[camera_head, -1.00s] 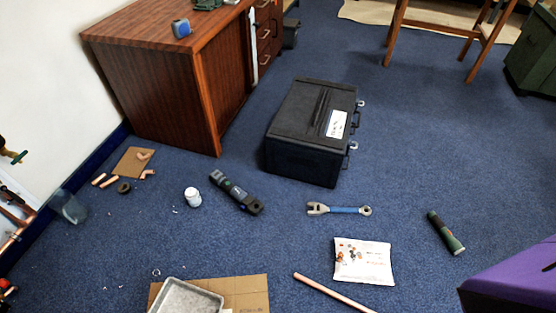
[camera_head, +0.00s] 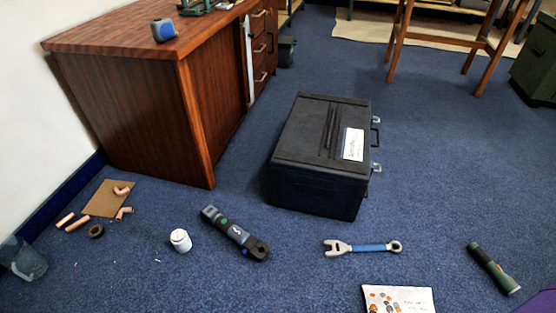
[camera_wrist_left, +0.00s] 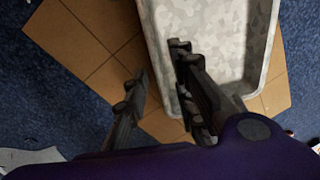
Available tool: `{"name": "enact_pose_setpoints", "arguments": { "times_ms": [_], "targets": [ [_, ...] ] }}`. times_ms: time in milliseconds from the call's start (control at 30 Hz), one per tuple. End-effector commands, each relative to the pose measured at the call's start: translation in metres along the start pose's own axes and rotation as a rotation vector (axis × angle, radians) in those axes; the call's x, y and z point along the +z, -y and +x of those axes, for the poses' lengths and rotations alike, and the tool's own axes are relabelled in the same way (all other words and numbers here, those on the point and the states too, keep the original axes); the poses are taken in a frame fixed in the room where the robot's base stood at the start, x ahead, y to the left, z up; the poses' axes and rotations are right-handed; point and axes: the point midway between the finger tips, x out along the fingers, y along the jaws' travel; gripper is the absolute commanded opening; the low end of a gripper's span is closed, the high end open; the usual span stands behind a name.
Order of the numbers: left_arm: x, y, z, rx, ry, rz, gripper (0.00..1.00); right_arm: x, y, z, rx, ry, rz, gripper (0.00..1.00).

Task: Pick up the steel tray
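The steel tray (camera_wrist_left: 225,40) is a pale grey, mottled shallow tray with a raised rim, in the upper right of the left wrist view. It lies over a brown cardboard sheet (camera_wrist_left: 95,45). My left gripper (camera_wrist_left: 160,65) is open. One finger appears outside the tray's left rim and the other overlaps the tray's inside, with the rim between them in the picture. I cannot tell whether the fingers are above the rim or touching it. The tray and left gripper are out of the head view. My right gripper is in neither view.
A black case (camera_head: 325,150) stands mid-floor by a wooden desk (camera_head: 150,100). A crimping tool (camera_head: 235,232), white jar (camera_head: 181,240), blue-handled wrench (camera_head: 362,247), green-black tool (camera_head: 493,268) and printed packet (camera_head: 398,299) lie nearer. Blue carpet between them is clear.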

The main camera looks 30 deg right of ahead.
Motion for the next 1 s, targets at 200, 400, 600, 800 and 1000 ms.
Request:
{"name": "enact_pose_setpoints", "arguments": {
  "times_ms": [200,400,600,800,1000],
  "targets": [
    [0.001,0.000,0.024,-0.002,-0.001,-0.003,0.24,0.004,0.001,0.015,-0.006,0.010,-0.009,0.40],
    [0.003,-0.001,0.054,-0.002,-0.001,-0.005,0.24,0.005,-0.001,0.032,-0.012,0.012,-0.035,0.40],
    [0.004,0.000,0.059,-0.004,0.001,-0.003,0.24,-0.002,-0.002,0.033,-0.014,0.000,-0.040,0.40],
    [0.004,0.000,0.058,-0.004,0.001,-0.003,0.10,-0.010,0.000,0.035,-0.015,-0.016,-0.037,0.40],
    [0.004,0.000,0.058,-0.004,0.000,-0.003,0.00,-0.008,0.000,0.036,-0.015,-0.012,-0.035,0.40]
  ]
}}
